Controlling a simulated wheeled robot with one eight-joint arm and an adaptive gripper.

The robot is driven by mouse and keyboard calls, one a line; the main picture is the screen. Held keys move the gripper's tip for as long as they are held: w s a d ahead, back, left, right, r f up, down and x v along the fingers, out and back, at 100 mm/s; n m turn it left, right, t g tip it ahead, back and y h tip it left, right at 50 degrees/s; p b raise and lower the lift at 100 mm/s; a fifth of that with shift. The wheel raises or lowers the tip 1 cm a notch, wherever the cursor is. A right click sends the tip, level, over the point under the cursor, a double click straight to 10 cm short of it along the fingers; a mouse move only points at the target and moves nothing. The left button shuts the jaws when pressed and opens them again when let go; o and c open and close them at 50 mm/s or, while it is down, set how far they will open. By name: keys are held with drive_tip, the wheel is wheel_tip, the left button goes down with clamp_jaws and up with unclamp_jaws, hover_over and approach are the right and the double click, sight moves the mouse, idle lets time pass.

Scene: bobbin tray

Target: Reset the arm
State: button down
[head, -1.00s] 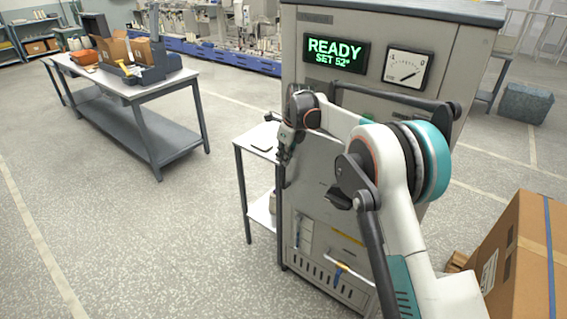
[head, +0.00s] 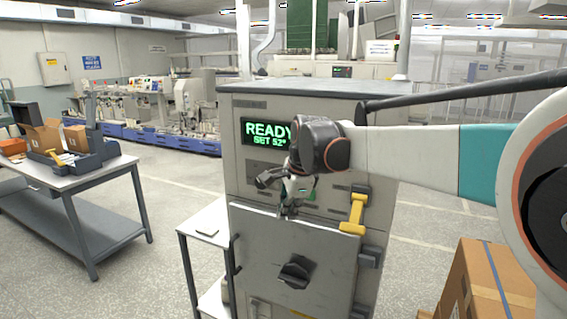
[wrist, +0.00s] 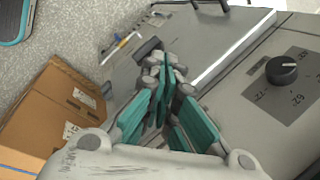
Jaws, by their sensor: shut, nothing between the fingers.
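My arm (head: 408,160) reaches in from the right of the head view, across the front of a grey cabinet. My gripper (head: 287,208) hangs just in front of the cabinet, near the top edge of its door (head: 265,245). In the wrist view my gripper (wrist: 165,68) has its teal-padded fingers closed together with nothing between them. The cabinet's green display (head: 266,133) reads READY, SET 52°, its right end partly covered by my wrist. A black door knob (head: 294,272) sits below my gripper. I cannot tell whether the fingers touch the cabinet.
A yellow handle (head: 354,212) is on the cabinet's right side. A black dial (wrist: 281,70) is close in the wrist view. A cardboard box (head: 488,285) stands at lower right. A small side table (head: 205,225) and a workbench (head: 75,178) stand left, with open floor between.

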drive_tip(key=s+d+r+n+t, duration=0.15)
drive_tip(key=s+d+n, duration=0.25)
drive_tip(key=s+d, duration=0.5)
drive_tip(key=s+d+f+n, duration=0.3)
drive_tip(key=s, duration=0.5)
drive_tip(key=s+d+f+n+t+h+b, duration=0.1)
drive_tip(key=s+d+f+n, duration=0.3)
drive_tip(key=s, duration=0.3)
drive_tip(key=s+d+f+n+t+h+b, duration=0.1)
drive_tip(key=s+d+f+n, duration=0.2)
drive_tip(key=s, duration=0.5)
drive_tip(key=shift+s+d+f+n, duration=0.3)
drive_tip(key=shift+s+d+n, duration=0.05)
drive_tip(key=shift+d+n, duration=0.25)
drive_tip(key=c, duration=2.3)
unclamp_jaws()
